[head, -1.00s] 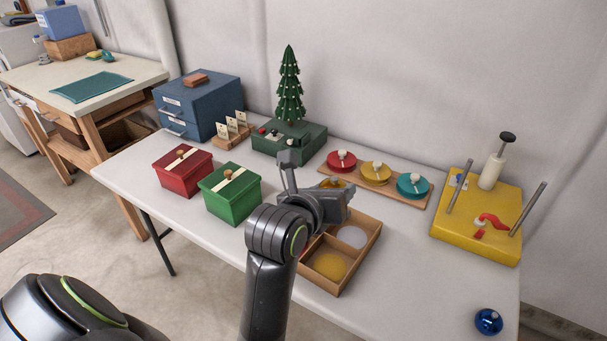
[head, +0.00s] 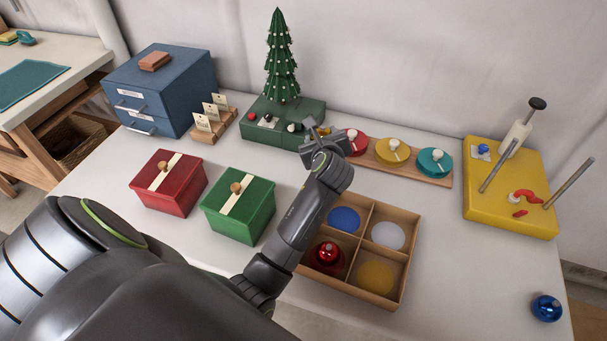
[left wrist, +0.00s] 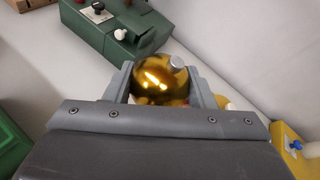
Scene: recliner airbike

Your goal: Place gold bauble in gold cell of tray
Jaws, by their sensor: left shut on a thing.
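My left gripper (head: 322,136) is shut on the gold bauble (left wrist: 160,80), which shows between its two fingers in the left wrist view. In the head view the gripper is above the table between the green tree base and the tray, and the bauble is hidden there. The cardboard tray (head: 412,262) has four cells. Its gold cell (head: 377,278) is at the front right and empty. A red bauble (head: 327,252) sits in the front left cell. The blue cell (head: 344,219) and silver cell (head: 388,235) are empty. My right gripper is not in view.
Red, gold and teal discs on a wooden board (head: 437,180) stand behind the tray. A green tree (head: 281,60) is at the back. Red (head: 168,183) and green (head: 238,206) boxes stand left. A yellow stand (head: 510,205) and blue bauble (head: 546,308) are right.

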